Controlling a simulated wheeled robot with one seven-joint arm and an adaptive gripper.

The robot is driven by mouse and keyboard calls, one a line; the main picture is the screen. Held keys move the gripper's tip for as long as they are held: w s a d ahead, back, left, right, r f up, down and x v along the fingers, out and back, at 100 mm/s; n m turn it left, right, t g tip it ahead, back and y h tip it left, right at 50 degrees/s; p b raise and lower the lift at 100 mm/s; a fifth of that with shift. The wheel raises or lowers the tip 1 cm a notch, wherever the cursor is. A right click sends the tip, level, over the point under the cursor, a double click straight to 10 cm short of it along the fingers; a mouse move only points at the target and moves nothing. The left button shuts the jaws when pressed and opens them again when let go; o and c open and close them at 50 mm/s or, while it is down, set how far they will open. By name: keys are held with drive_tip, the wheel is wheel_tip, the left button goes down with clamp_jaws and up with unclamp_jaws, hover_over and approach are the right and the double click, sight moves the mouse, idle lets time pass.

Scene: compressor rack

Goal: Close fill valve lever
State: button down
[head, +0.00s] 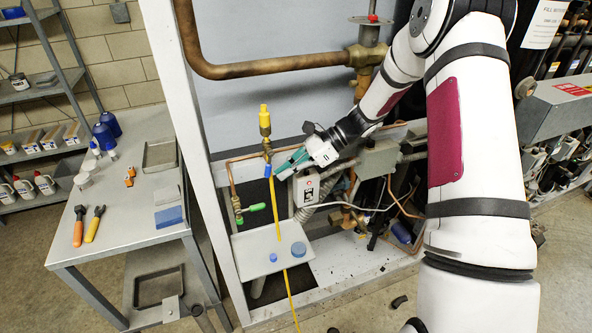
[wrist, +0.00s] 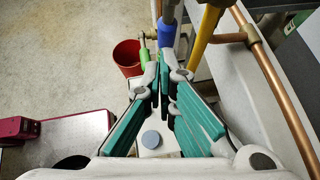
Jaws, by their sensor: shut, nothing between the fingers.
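A blue-sleeved lever (head: 268,171) sits on the brass pipework below a yellow-capped fitting (head: 264,118). A green-sleeved lever (head: 257,207) sits lower, on a brass valve at the left. No label shows which is the fill valve lever. My gripper (head: 282,171) has its teal fingers beside the blue lever, pointing left. In the wrist view its fingertips (wrist: 166,62) are together with nothing between them. The blue sleeve (wrist: 166,33) is just beyond the tips, and the green sleeve (wrist: 144,53) is to their left. Contact with the blue lever cannot be told.
A yellow hose (head: 281,225) runs down past a grey shelf (head: 244,256) with blue caps. A copper pipe (wrist: 275,75) runs along the right in the wrist view. A red bucket (wrist: 127,55) stands beyond. A workbench (head: 120,225) with tools is at the left.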

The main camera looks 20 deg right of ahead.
drive_tip(key=shift+a+f+y, duration=0.1)
drive_tip(key=shift+f+y, duration=0.05)
drive_tip(key=shift+y, duration=0.15)
drive_tip(key=shift+a+f+y+b, duration=0.1)
drive_tip(key=shift+a+y+b, duration=0.2)
drive_tip(key=shift+y+b, duration=0.25)
idle(0.3)
drive_tip(key=a+r+m+t+y+b, duration=0.1)
drive_tip(key=a+y+b, duration=0.4)
drive_tip(key=y, duration=0.5)
drive_tip(key=shift+a+r+m+t, duration=0.3)
drive_tip(key=shift+a+r, duration=0.05)
drive_tip(key=shift+a, duration=0.95)
